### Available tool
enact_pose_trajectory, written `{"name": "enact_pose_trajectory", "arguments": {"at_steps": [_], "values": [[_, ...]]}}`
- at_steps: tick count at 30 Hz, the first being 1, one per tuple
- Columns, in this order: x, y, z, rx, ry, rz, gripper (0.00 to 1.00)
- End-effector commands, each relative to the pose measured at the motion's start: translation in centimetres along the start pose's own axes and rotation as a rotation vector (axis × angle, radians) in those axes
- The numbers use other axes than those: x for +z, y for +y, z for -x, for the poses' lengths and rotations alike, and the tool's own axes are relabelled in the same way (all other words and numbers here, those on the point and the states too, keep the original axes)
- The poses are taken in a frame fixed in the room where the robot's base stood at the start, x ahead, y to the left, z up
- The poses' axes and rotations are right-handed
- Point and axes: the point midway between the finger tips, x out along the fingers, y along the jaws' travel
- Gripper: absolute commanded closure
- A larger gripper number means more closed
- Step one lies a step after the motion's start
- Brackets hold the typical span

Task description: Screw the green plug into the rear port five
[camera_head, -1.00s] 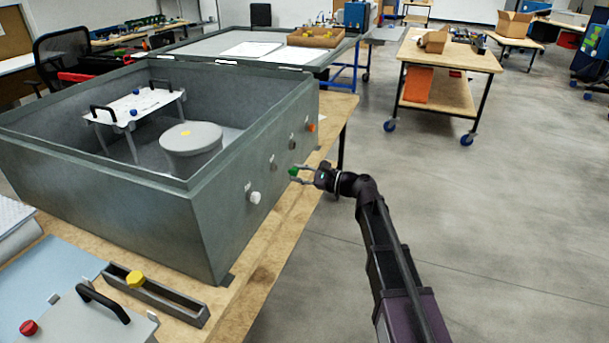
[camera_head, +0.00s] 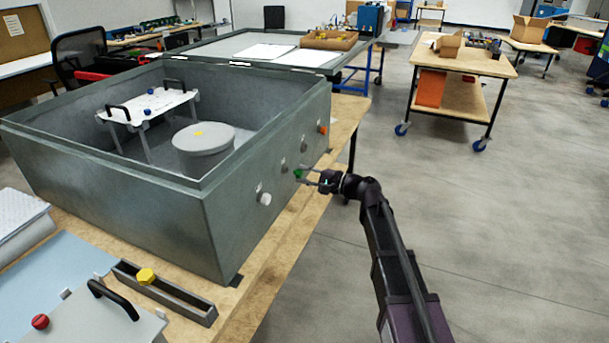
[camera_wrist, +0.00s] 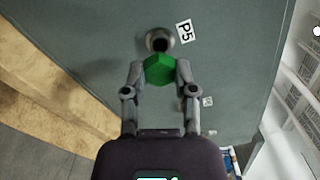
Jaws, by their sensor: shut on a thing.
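The green plug (camera_wrist: 159,70) is a hex-headed piece held between the fingers of my gripper (camera_wrist: 158,78). In the wrist view its far end faces the round metal port with a dark hole, port five (camera_wrist: 157,42), which has a P5 label (camera_wrist: 184,32) beside it. The plug overlaps the port's lower edge in the picture; I cannot tell whether they touch. In the head view my gripper (camera_head: 307,177) holds the green plug (camera_head: 299,173) close to the side wall of the grey-green box (camera_head: 140,185).
The same wall carries a white plug (camera_head: 264,198) nearer and an orange plug (camera_head: 322,129) farther. Inside the box are a round grey canister (camera_head: 203,146) and a white handled plate (camera_head: 150,103). A tray with a yellow knob (camera_head: 165,290) lies in front.

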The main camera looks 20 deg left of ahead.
Motion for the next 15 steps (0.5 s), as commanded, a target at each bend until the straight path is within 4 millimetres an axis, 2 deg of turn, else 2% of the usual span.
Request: {"name": "enact_pose_trajectory", "arguments": {"at_steps": [15], "values": [[-0.01, 0.00, -0.41, -0.001, 0.000, 0.401, 1.00]]}}
